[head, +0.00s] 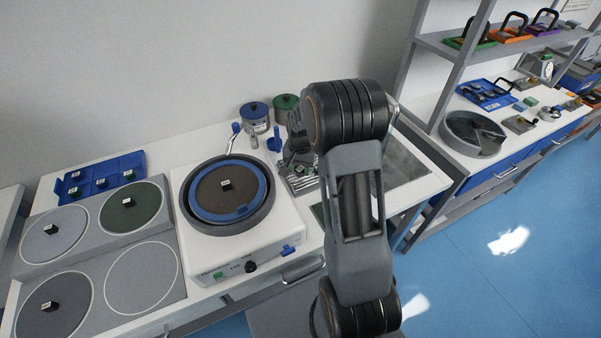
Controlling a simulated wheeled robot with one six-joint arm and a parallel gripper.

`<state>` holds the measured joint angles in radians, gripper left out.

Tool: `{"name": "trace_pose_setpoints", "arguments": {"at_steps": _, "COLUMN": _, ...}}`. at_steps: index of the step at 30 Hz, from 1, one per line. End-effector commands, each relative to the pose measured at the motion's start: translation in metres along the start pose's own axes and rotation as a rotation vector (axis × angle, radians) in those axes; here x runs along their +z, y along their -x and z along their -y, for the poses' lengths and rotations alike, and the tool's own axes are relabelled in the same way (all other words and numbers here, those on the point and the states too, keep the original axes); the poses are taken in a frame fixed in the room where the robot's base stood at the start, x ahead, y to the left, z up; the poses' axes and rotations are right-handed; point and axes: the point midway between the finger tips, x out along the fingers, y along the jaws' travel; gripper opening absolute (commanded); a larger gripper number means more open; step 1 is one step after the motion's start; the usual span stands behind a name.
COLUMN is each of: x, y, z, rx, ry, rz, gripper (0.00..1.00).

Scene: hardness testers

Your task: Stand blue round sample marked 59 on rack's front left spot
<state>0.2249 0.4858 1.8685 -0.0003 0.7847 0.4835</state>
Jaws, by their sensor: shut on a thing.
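My gripper (298,160) is a dark shape at the left of my arm, mostly hidden by it, over the right part of the bench. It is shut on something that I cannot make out. I cannot pick out the blue round sample or read the mark 59 anywhere. A blue rack-like tray (137,158) lies at the back left of the bench, well left of my gripper. Several small dark pieces with pale tops stand in it. A small grey tray with light pieces (302,184) lies just below my gripper.
A white polishing machine (200,250) with a blue-rimmed round bowl stands between the blue tray and my gripper. A grey board (88,238) with round discs lies front left. Blue (254,118) and green (285,102) lidded jars stand behind. Shelving is at right.

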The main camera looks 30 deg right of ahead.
Motion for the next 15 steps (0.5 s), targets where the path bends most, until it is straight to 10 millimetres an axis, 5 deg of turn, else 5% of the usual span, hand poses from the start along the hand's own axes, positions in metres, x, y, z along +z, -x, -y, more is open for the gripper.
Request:
{"name": "trace_pose_setpoints", "arguments": {"at_steps": 6, "x": 0.001, "y": -0.026, "z": -0.001, "rx": 0.001, "ry": 0.0, "rz": 0.003, "gripper": 0.07}}
{"name": "trace_pose_setpoints", "arguments": {"at_steps": 15, "x": 0.001, "y": -0.028, "z": -0.001, "rx": 0.0, "ry": 0.0, "rz": 0.001, "gripper": 0.07}}
